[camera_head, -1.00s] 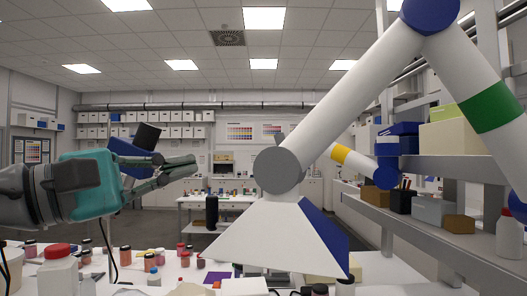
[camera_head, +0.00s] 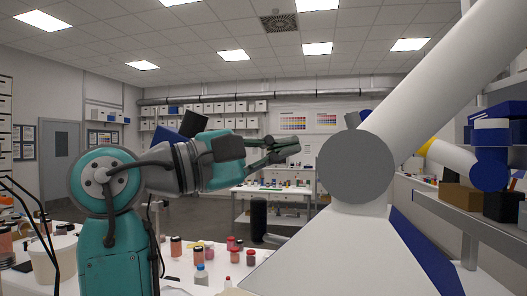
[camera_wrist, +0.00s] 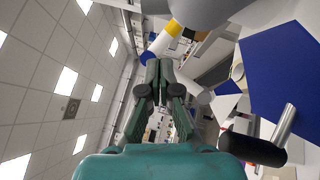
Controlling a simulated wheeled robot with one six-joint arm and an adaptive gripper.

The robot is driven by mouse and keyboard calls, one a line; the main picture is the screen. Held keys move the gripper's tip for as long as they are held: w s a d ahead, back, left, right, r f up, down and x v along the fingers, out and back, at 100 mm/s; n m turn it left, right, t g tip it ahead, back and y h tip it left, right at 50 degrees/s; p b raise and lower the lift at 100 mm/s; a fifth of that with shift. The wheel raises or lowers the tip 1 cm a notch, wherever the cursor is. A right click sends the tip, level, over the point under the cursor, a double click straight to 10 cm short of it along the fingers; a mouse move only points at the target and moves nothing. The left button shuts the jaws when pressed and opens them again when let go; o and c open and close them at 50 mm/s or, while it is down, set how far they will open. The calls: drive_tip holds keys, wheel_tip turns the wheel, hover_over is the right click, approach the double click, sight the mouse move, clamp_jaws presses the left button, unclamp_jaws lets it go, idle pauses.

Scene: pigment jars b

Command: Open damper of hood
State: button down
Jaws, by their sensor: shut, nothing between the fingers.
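The white cone-shaped hood (camera_head: 330,255) hangs at the right of the head view, below a grey round joint (camera_head: 357,166) on a thick white duct arm. A black handle (camera_head: 258,220) on a short grey rod stands out at the hood's left side; it looks like the damper lever. In the wrist view the black handle (camera_wrist: 252,150) and its silver rod (camera_wrist: 285,127) show at lower right. My gripper (camera_head: 291,147) is shut and empty, up and left of the joint and above the handle in the picture. In the wrist view my gripper (camera_wrist: 158,72) points away from the handle.
A bench with several pigment jars (camera_head: 176,247) and a white tub (camera_head: 52,258) lies below my arm. A blue panel (camera_head: 420,255) is at the hood's right. A shelf (camera_head: 470,225) with boxes stands at far right. Dark cables hang at far left.

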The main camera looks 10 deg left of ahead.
drive_tip(key=w+d+r, duration=0.2)
drive_tip(key=d, duration=0.5)
drive_tip(key=shift+s+d+r, duration=0.2)
drive_tip(key=shift+d+r, duration=0.4)
drive_tip(key=shift+w+a, duration=0.1)
drive_tip(key=shift+a, duration=0.05)
